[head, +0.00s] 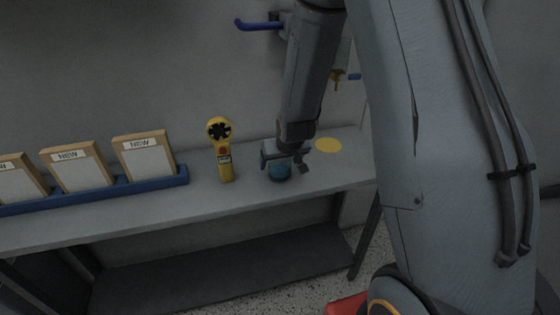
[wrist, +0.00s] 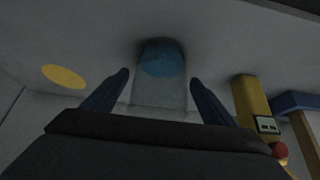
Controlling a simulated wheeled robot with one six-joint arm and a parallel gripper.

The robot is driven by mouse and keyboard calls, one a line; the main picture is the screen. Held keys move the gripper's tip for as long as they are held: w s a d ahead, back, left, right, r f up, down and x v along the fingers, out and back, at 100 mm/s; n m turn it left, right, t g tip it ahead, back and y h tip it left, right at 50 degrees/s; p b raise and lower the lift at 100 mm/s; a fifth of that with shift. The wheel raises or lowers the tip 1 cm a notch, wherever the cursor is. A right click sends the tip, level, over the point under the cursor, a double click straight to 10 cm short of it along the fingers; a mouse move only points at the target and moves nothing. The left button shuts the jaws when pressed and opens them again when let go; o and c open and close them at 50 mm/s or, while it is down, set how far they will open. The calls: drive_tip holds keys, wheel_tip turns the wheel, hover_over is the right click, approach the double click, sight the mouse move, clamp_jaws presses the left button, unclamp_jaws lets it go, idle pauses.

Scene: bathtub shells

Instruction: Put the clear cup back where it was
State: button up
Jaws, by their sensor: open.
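The clear cup (wrist: 160,92) stands between the two open fingers of my gripper (wrist: 160,88) in the wrist view, with visible gaps on both sides. It has a bluish content or base. In the head view the cup (head: 280,173) shows as a small teal shape on the grey shelf, its upper part hidden by my gripper (head: 285,156). A flat yellow disc (head: 328,145) lies on the shelf to the right of the cup; it also shows at the left of the wrist view (wrist: 64,76).
A yellow handheld meter (head: 221,150) with a black fan stands left of the cup, close to my gripper. Further left, a blue rack (head: 150,184) holds framed cards marked NEW (head: 146,159). A blue-handled tap (head: 258,26) is on the wall above. The shelf (head: 110,219) is bare along its front.

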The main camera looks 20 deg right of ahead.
drive_tip(key=shift+s+r, duration=0.1)
drive_tip(key=shift+r, duration=0.3)
drive_tip(key=b+v, duration=0.1)
drive_tip(key=v, duration=1)
drive_tip(key=s+g, duration=0.5)
drive_tip(key=s, duration=1.4)
drive_tip(key=shift+f+g, duration=0.4)
drive_tip(key=shift+f, duration=0.05)
